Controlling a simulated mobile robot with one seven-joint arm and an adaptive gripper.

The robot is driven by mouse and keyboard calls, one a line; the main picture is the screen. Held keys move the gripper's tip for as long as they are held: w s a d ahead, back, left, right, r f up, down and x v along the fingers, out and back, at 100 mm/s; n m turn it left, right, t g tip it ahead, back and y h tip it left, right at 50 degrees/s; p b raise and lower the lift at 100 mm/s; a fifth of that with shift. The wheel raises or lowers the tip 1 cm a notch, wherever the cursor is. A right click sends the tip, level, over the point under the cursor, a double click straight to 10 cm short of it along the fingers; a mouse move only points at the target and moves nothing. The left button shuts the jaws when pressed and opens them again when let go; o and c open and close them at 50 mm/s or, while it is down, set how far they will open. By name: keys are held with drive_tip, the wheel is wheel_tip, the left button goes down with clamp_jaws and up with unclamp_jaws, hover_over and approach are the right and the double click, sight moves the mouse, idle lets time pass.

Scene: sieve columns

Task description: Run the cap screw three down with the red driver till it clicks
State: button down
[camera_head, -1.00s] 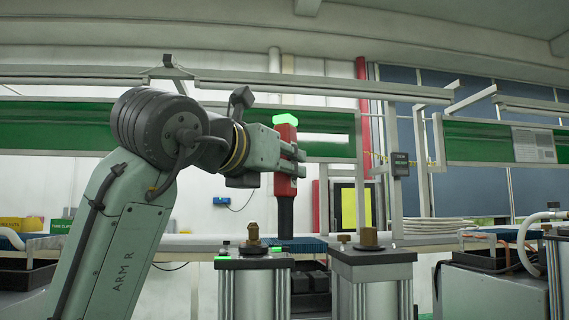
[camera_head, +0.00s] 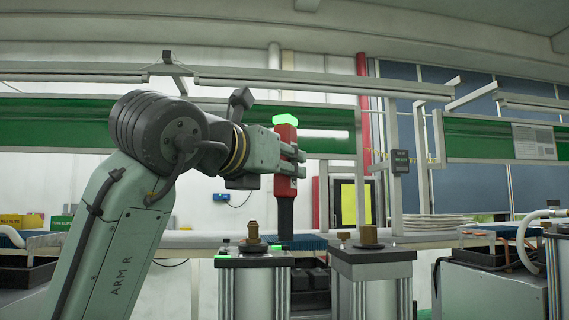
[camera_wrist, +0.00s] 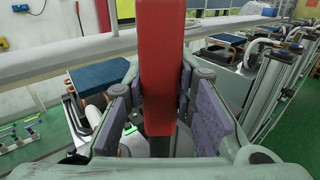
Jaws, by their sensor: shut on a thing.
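My gripper (camera_head: 290,160) is shut on the red driver (camera_head: 285,188), which stands upright with a lit green cap on top and a dark shaft below. The driver also fills the middle of the wrist view (camera_wrist: 161,70), between the jaw pads. Its lower end comes down at the back right of the left column (camera_head: 255,262). I cannot tell whether its tip sits on a screw. That column's top bears a brass fitting (camera_head: 253,234) and small green spots, one (camera_head: 276,247) just in front of the shaft. I cannot read which screw is number three.
A second column (camera_head: 372,262) with a brass fitting (camera_head: 368,237) stands close on the right. A small dark sign (camera_head: 399,162) hangs on a post behind it. A bench with hoses (camera_head: 500,265) is at the far right. Yellow and green boxes (camera_head: 35,221) are at the left.

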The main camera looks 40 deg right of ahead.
drive_tip(key=shift+f+b, duration=0.3)
drive_tip(key=shift+f, duration=0.95)
idle(1.3)
drive_tip(key=shift+r+p, duration=0.5)
drive_tip(key=shift+r, duration=2.15)
idle(1.0)
